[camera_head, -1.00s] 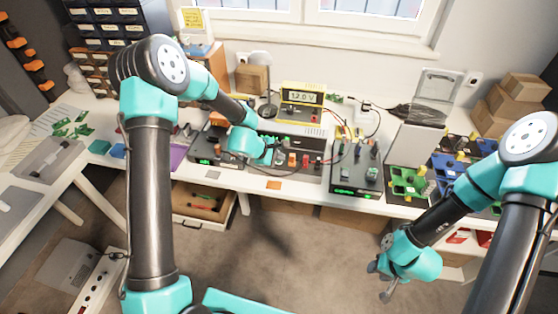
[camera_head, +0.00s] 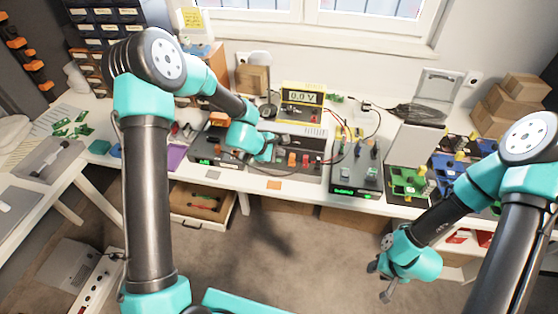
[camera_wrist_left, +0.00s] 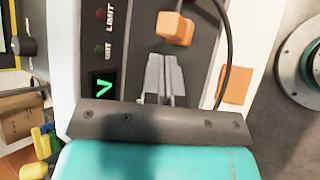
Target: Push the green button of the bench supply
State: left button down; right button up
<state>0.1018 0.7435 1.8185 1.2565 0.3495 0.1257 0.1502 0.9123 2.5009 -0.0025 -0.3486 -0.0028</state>
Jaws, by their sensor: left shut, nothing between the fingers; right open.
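The bench supply (camera_head: 312,160) is a dark, low unit with orange knobs, near the front edge of the white bench. Its panel (camera_wrist_left: 130,45) fills the middle of the left wrist view, with LIMIT and OUT lamps, a green lit digit and an orange knob (camera_wrist_left: 175,28). My left gripper (camera_head: 268,152) is shut and empty, with its fingertips (camera_wrist_left: 162,62) over this panel. My right gripper (camera_head: 382,280) is open and empty, low in front of the bench.
A yellow meter (camera_head: 302,97) reading 0.0 V stands behind the supply. Units with green displays stand at left (camera_head: 205,150) and right (camera_head: 352,172). Cables (camera_head: 375,130) loop at the right. An open drawer (camera_head: 200,205) juts out below. Green and blue trays (camera_head: 408,182) lie further right.

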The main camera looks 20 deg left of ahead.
aim_at(279, 162)
pick_arm(q)
jog(key=shift+r, duration=2.55)
jog(key=shift+s+f, duration=0.1)
